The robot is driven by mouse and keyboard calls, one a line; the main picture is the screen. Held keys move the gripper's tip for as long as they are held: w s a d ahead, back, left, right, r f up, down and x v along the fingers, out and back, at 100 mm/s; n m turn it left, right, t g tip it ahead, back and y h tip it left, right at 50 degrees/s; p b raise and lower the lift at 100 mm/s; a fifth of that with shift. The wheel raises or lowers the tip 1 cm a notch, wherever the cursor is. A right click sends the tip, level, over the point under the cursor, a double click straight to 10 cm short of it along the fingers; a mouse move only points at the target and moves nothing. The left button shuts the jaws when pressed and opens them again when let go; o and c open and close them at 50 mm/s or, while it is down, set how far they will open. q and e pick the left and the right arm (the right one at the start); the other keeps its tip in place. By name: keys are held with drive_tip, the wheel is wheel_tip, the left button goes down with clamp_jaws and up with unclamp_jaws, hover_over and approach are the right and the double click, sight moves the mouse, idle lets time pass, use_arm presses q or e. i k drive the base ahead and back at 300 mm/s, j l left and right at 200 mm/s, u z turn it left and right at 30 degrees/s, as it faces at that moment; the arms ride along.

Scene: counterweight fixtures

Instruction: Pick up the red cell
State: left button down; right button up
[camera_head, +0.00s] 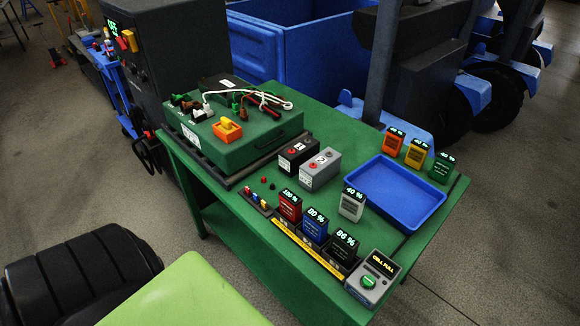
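The red cell (290,207) stands upright at the left end of a row at the front edge of the green table (402,243). Its lit top display seems to read 100 %. A blue cell (315,228) showing 80 % and a black cell (342,250) showing 86 % stand to its right in the same yellow-edged rack (307,258). The lower part of the red cell is partly hard to make out.
A grey tester (373,281) reading CELL FULL sits at the right end of the rack. A white cell (352,204), two batteries (318,170), a blue tray (437,202) and a green case (270,146) stand behind. Orange, yellow and green cells (441,168) line the far right.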

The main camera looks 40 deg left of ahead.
sight(290, 204)
drive_tip(key=u, duration=1.25)
